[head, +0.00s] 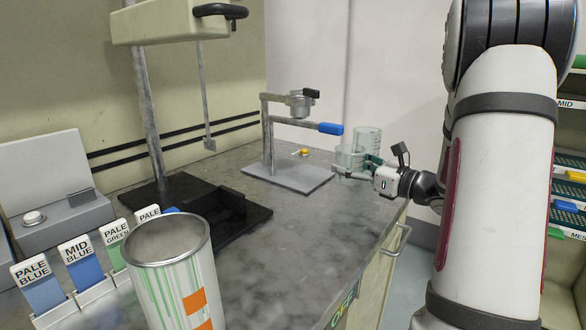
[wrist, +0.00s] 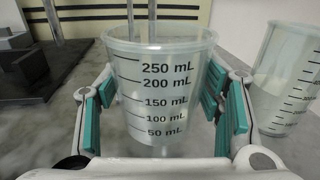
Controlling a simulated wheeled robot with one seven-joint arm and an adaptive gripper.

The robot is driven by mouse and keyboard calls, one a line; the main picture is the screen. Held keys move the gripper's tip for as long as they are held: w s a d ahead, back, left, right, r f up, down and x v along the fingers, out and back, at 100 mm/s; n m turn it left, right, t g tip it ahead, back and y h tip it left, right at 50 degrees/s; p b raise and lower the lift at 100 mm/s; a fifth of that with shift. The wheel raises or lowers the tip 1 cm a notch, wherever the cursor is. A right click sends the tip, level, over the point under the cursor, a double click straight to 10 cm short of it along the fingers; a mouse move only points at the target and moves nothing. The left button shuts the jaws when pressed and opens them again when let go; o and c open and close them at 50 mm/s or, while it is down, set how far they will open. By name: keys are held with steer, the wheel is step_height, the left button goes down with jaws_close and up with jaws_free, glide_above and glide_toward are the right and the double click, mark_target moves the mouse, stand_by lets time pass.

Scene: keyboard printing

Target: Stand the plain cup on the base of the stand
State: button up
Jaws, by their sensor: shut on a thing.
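My gripper (head: 354,167) is shut on a clear cup (head: 350,156) with its fingers on either side. In the wrist view the held cup (wrist: 160,85) is upright, seems empty, and has black marks from 50 to 250 mL. The green finger pads (wrist: 165,112) flank it. A second clear marked cup (head: 370,137) stands behind it, and at the right of the wrist view (wrist: 287,85). The grey stand base (head: 287,177) is left of my gripper, with a post and a blue-handled holder (head: 300,105) above it. I cannot tell whether the held cup touches the counter.
A large black-based stand (head: 240,222) is further left. A streaked cup with orange squares (head: 175,275) and colour-labelled cards (head: 78,265) are in front. The counter (head: 300,245) between is clear.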

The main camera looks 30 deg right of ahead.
steer(key=b+x, duration=0.2)
steer(key=x, duration=1.4)
steer(key=shift+w+a, duration=0.1)
steer(key=shift+w, duration=0.2)
steer(key=shift+w+f+b, duration=0.1)
steer(key=shift+f+b, duration=0.35)
steer(key=shift+f, duration=0.45)
steer(key=shift+w+f+b, duration=0.15)
steer(key=shift+f+b, duration=0.25)
steer(key=shift+f, duration=0.45)
steer(key=shift+f, duration=0.15)
steer(key=o, duration=1.7)
steer(key=shift+s, duration=0.15)
steer(key=p+v, duration=0.1)
steer(key=v, duration=1)
steer(key=shift+s+p, duration=0.35)
